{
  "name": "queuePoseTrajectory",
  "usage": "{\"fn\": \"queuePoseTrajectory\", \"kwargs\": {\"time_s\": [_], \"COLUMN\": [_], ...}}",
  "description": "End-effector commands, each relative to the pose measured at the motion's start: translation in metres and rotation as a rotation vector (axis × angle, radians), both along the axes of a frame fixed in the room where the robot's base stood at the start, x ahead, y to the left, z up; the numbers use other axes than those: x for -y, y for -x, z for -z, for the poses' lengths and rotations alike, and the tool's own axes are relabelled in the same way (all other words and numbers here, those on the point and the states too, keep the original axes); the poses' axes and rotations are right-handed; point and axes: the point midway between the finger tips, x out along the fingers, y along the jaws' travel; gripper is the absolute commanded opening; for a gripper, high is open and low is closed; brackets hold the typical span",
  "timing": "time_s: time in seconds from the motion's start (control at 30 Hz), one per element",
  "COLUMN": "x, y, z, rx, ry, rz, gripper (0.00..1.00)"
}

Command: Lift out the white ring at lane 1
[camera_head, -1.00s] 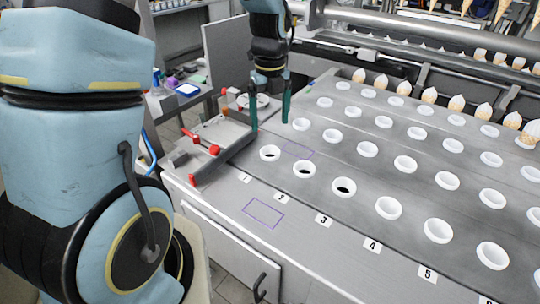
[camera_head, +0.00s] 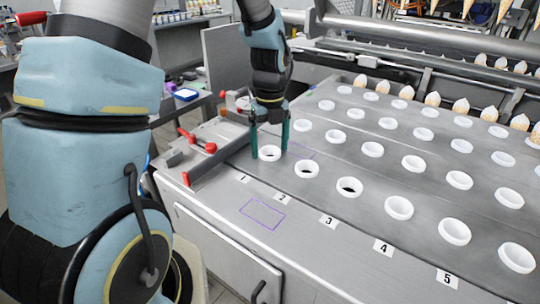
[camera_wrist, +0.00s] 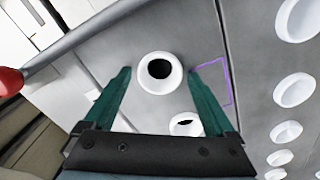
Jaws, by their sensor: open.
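The white ring at lane 1 (camera_head: 269,153) sits in its place in the grey metal deck, near the label 1 (camera_head: 243,178). It is a round collar with a dark hole. My gripper (camera_head: 270,155) is open, with one green finger on each side of this ring. In the wrist view the ring (camera_wrist: 144,84) shows between the fingertips of my gripper (camera_wrist: 160,71). I cannot tell whether the fingers touch it.
More white rings stand in rows to the right, the closest being the lane 2 ring (camera_head: 307,168). A purple outline (camera_head: 263,213) marks the bare front deck. A rail with red knobs (camera_head: 210,148) lies left. Filled cones (camera_head: 433,99) line the back.

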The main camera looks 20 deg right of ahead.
Motion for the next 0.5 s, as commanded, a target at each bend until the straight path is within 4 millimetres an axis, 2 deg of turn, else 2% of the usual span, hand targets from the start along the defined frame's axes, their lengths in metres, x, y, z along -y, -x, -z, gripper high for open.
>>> {"fn": "queuePoseTrajectory", "kwargs": {"time_s": [0.03, 0.4, 0.5], "x": [0.0000, 0.0000, 0.0001], "y": [0.0000, 0.0000, -0.0001], "z": [-0.0002, -0.0004, -0.0005], "rx": [0.000, 0.000, 0.000], "ry": [0.000, 0.000, 0.000], "rz": [0.000, 0.000, 0.000], "gripper": [0.89, 0.47, 0.40]}}
